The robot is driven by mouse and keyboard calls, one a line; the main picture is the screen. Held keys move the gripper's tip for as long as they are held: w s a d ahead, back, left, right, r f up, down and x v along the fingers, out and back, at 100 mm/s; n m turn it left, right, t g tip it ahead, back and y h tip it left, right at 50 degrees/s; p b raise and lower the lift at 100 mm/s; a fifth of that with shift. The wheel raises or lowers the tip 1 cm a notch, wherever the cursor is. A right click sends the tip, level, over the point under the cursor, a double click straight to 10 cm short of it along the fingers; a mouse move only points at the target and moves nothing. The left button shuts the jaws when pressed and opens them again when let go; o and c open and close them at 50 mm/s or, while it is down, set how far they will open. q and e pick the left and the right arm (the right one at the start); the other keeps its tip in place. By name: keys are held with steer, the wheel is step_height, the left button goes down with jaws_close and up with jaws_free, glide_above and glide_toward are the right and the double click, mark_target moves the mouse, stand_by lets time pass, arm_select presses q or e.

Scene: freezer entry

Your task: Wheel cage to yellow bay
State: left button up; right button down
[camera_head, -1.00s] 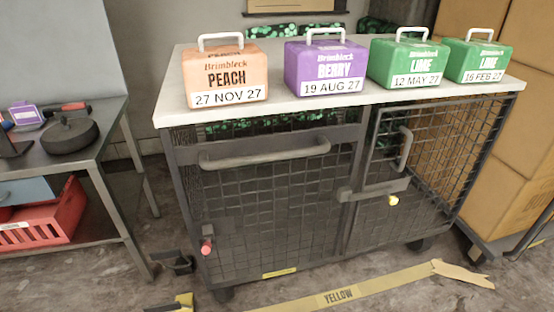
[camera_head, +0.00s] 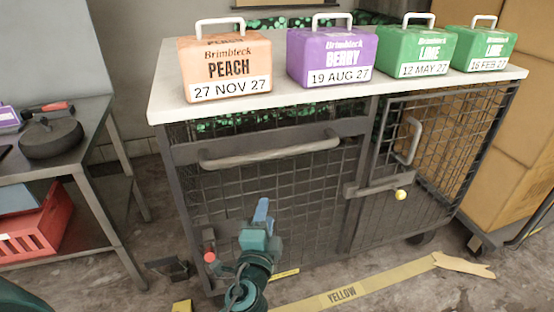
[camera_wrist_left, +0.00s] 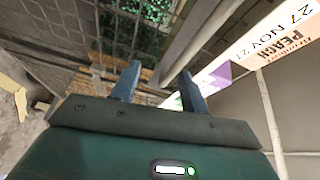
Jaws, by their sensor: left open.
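The dark wire-mesh cage (camera_head: 262,195) on wheels has a pale top and stands in front of me. A long grey handle bar (camera_head: 270,152) runs across its front panel, and an upright handle (camera_head: 415,140) sits on the right panel. Yellow floor tape marked YELLOW (camera_head: 345,293) lies at the cage's front right. My left gripper (camera_head: 262,212) is open and empty, below the handle bar and in front of the mesh. In the left wrist view, its two blue fingers (camera_wrist_left: 160,84) are apart, with a grey bar (camera_wrist_left: 197,38) beyond them. My right gripper is out of view.
Peach (camera_head: 226,68), berry (camera_head: 330,58) and two lime boxes stand on the cage top. A metal table (camera_head: 95,125) stands left, stacked cartons (camera_head: 515,130) right.

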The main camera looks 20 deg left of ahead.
arm_select(q)
steer(key=m+t+y, duration=0.1)
steer(key=m+t, duration=0.1)
glide_toward(276, 157)
steer(key=s, duration=0.2)
steer(key=p+x, duration=0.1)
steer(key=x, duration=1.2)
steer(key=shift+w+d+f, duration=0.1)
steer(key=shift+f, duration=0.1)
jaws_close()
